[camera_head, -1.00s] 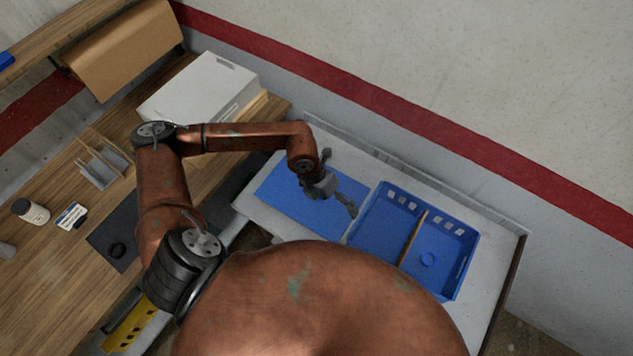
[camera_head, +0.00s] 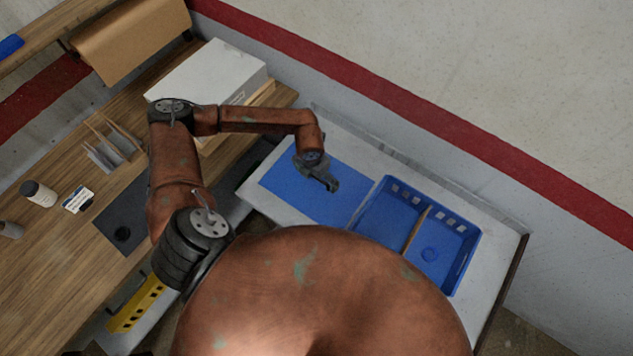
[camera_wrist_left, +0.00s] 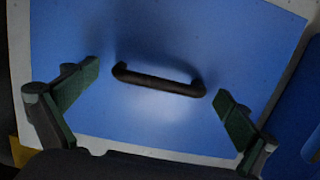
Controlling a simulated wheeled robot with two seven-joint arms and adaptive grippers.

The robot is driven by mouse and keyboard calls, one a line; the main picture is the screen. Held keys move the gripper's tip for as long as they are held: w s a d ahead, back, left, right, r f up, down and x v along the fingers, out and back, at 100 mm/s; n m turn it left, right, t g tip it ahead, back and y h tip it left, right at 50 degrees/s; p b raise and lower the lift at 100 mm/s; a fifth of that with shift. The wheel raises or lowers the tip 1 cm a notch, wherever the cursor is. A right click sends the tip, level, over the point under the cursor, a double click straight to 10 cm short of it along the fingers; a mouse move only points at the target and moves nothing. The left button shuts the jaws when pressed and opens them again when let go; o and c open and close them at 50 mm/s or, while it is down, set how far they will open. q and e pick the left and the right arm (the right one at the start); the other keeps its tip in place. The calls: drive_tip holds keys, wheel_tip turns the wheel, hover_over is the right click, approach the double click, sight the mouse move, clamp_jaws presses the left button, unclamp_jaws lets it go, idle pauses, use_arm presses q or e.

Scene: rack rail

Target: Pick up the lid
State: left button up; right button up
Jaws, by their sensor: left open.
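The lid is a flat blue panel (camera_head: 292,189) lying on the light table, left of the blue crate; it also fills much of the left wrist view (camera_wrist_left: 180,35). Its dark bar handle (camera_wrist_left: 158,80) shows near the middle of the lid in the left wrist view; in the head view I cannot make it out by the gripper. My left gripper (camera_head: 328,181) is above the lid, pointing down. In the left wrist view its two fingers (camera_wrist_left: 157,82) are spread wide, one beyond each end of the handle, with nothing held. My right gripper is not in view.
A white box (camera_head: 205,75) sits on the wooden bench (camera_head: 60,255) at left. A wall runs behind the table.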

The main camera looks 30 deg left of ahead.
use_arm(q)
drive_tip(key=shift+c, duration=0.7)
drive_tip(key=c, duration=1.1)
drive_tip(key=shift+c, duration=0.7)
drive_tip(key=shift+r, duration=0.15)
